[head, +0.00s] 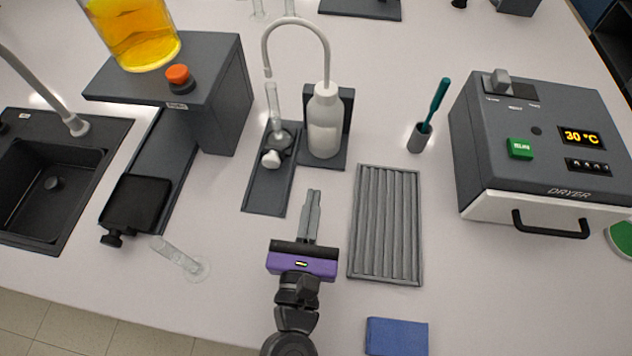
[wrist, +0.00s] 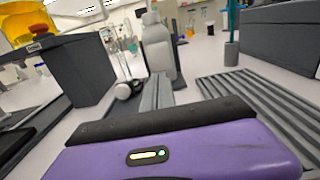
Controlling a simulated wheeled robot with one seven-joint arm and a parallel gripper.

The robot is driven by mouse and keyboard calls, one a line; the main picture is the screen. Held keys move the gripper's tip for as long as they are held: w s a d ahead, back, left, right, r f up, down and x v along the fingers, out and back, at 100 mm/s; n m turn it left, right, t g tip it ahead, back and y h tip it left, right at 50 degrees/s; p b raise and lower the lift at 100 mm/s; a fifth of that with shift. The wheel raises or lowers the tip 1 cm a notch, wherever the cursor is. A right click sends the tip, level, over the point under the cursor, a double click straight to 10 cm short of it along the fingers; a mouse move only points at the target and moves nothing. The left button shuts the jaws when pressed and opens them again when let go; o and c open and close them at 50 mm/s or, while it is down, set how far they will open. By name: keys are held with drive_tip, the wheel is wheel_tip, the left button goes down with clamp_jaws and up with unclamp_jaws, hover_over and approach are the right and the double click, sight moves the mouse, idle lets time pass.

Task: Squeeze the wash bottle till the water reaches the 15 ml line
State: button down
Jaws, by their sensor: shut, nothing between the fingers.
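The white wash bottle (head: 325,126) stands upright in a dark grey holder (head: 345,108), its bent spout reaching over to the left. It also shows in the wrist view (wrist: 157,45). A slim clear glass tube (head: 273,100) stands under the spout tip on a dark stand (head: 264,195) with a white knob. Its graduation lines and water level are too small to read. My gripper (head: 313,194) is shut and empty, in front of the bottle and apart from it. Its fingers point toward the bottle in the wrist view (wrist: 157,88).
A grey ribbed rack (head: 386,225) lies right of my gripper, with a blue cloth (head: 397,336) nearer. A clear cylinder (head: 178,255) lies on its side at left. A dryer (head: 545,150), a teal-handled tool in a cup (head: 419,138) and a sink (head: 50,185) flank the area.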

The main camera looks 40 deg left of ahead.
drive_tip(key=shift+v, duration=1.05)
idle(1.1)
